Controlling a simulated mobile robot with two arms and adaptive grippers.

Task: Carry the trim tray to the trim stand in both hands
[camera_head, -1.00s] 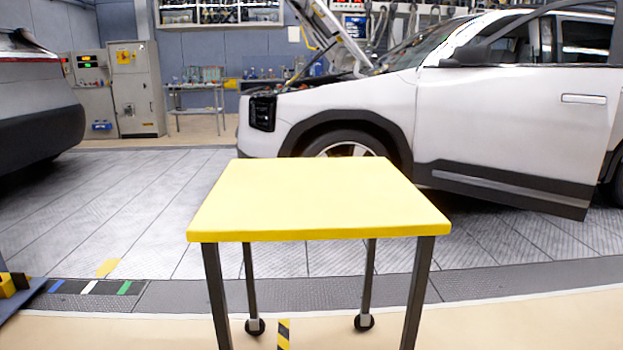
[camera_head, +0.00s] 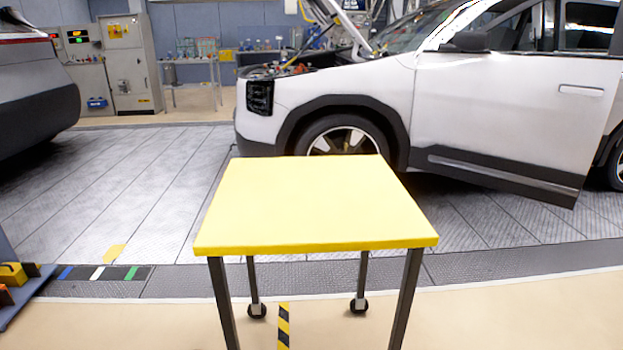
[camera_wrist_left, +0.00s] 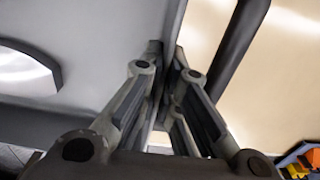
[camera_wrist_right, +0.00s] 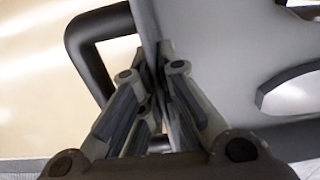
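The trim stand appears to be the wheeled table with a yellow top (camera_head: 315,205) and dark legs, straight ahead in the head view. Its top is bare. The trim tray shows only in the wrist views, as a grey wall and floor with a dark bar handle, in the left (camera_wrist_left: 100,35) and the right (camera_wrist_right: 225,50). My left gripper (camera_wrist_left: 163,52) has its fingertips together on the tray's wall, beside the handle. My right gripper (camera_wrist_right: 155,58) is likewise closed on the opposite wall. Neither gripper nor the tray shows in the head view.
A white car (camera_head: 490,110) with an open door and raised hood stands behind the stand. Another car's end (camera_head: 35,90) is at the left. A blue-edged item with yellow parts (camera_head: 15,280) is at the lower left. Floor before the stand is clear, with a striped marking (camera_head: 284,325).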

